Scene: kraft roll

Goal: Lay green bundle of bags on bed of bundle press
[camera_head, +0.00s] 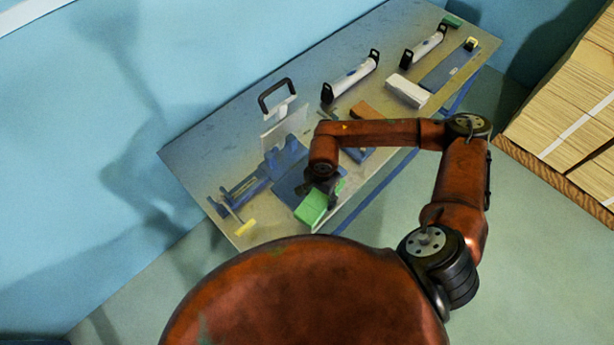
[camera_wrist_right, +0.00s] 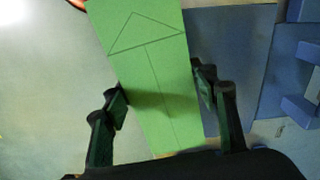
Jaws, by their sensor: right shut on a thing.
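My right gripper (camera_head: 324,190) is shut on the green bundle of bags (camera_head: 312,208), near the front edge of the workbench. In the right wrist view the bundle (camera_wrist_right: 145,75) lies between my two fingers (camera_wrist_right: 160,93), its face marked with a triangle and a line. A blue device (camera_head: 285,158) with uprights, seemingly the bundle press, stands just behind the bundle. Its flat blue bed (camera_head: 287,187) is partly hidden by my gripper and arm. A blue plate (camera_wrist_right: 235,55) shows beside the bundle in the wrist view. Contact between bundle and bed cannot be told. My left gripper is not in view.
A pale plate with a black handle (camera_head: 275,95) rises behind the press. White rolls (camera_head: 352,78), a brown block (camera_head: 367,110) and a white box (camera_head: 407,91) stand further right. Stacked boards (camera_head: 570,100) are at far right.

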